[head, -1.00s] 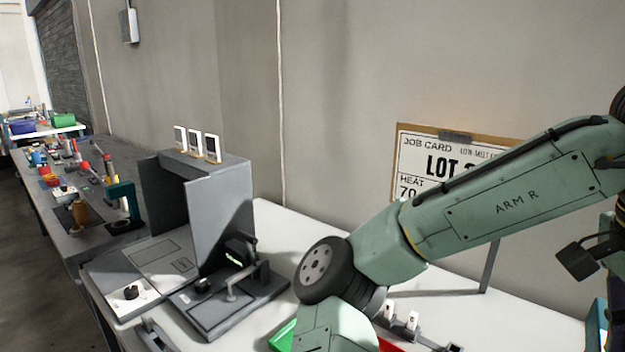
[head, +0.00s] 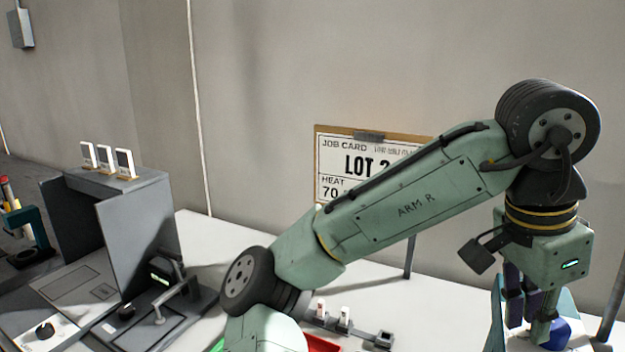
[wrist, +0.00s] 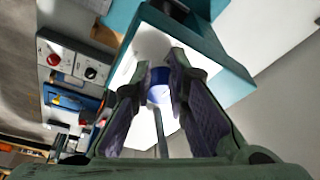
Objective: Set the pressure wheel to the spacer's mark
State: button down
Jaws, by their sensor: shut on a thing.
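My gripper (head: 530,320) is at the lower right of the head view, pointing down. In the wrist view (wrist: 161,72) its fingertips are shut on a round blue part (wrist: 160,88) with a pale area. I cannot tell for sure whether the blue part is the pressure wheel. No mark can be read, and I cannot pick out the spacer.
A job card (head: 330,165) hangs on the wall behind my arm. A grey rack (head: 375,338) holding small pale pieces is on the white bench (head: 200,240). A grey boxed fixture (head: 145,225) stands left, with white tags (head: 106,158) on top. A control box with knobs (wrist: 75,62) shows in the wrist view.

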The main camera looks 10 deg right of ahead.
jog(key=shift+s+f, duration=0.4)
jog(key=shift+s, duration=0.2)
jog(key=shift+a, duration=0.2)
notch_tip(320, 180, up, 6)
jog(key=shift+w+r, duration=0.15)
jog(key=shift+w, duration=0.1)
dwell(0.3)
jog(key=shift+s, duration=0.1)
